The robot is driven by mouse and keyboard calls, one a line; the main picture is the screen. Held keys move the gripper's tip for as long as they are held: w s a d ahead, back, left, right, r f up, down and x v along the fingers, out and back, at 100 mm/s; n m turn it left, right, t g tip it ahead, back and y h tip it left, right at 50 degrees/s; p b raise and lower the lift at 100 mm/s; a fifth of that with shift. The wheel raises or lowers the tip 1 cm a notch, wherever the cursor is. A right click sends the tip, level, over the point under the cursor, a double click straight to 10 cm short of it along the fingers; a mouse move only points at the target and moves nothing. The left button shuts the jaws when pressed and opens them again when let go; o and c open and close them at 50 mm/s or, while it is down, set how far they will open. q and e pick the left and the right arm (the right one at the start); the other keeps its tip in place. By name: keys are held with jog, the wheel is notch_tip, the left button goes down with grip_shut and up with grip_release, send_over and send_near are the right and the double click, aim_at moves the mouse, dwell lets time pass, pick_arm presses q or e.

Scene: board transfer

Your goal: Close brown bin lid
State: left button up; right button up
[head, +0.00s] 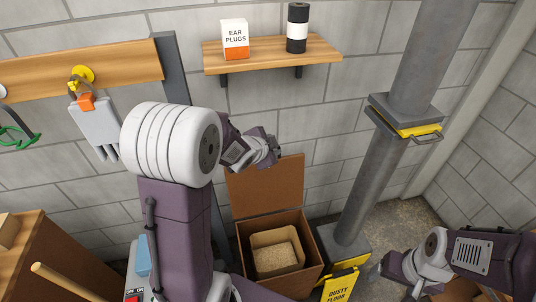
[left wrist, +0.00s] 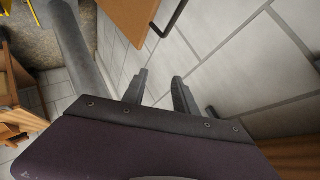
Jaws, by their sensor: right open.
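The brown bin (head: 293,238) stands on the floor by the wall. Its lid (head: 262,191) is raised, standing upright at the bin's back. My left gripper (head: 272,150) is at the lid's top edge in the head view; I cannot tell whether it touches. In the left wrist view its two fingers (left wrist: 161,88) are apart with nothing between them. My right gripper (head: 380,271) is open at the lower right, away from the bin.
A tan liner (head: 257,240) with grainy material sits inside the bin. A grey duct (head: 374,170) and a yellow dusty-floor sign (head: 340,286) stand right of the bin. A shelf (head: 326,53) holds an ear plugs box (head: 235,35) and a dark canister (head: 297,32).

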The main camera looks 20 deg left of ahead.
pick_arm(q)
jog(key=w+a+f+m+t+h+b, duration=0.2)
jog(key=w+a+f+m+t+b, duration=0.3)
jog(key=a+f+b, duration=0.6)
jog(key=w+d+f+m+g+b, duration=0.1)
jog(key=w+d+f+b, duration=0.1)
jog(key=w, duration=0.7)
jog(key=shift+d+f+b, duration=0.35)
jog(key=shift+d+f, duration=0.5)
jog(key=shift+d, duration=0.15)
grip_shut()
pick_arm(e)
notch_tip(320, 180, down, 16)
jog(key=shift+r, duration=0.2)
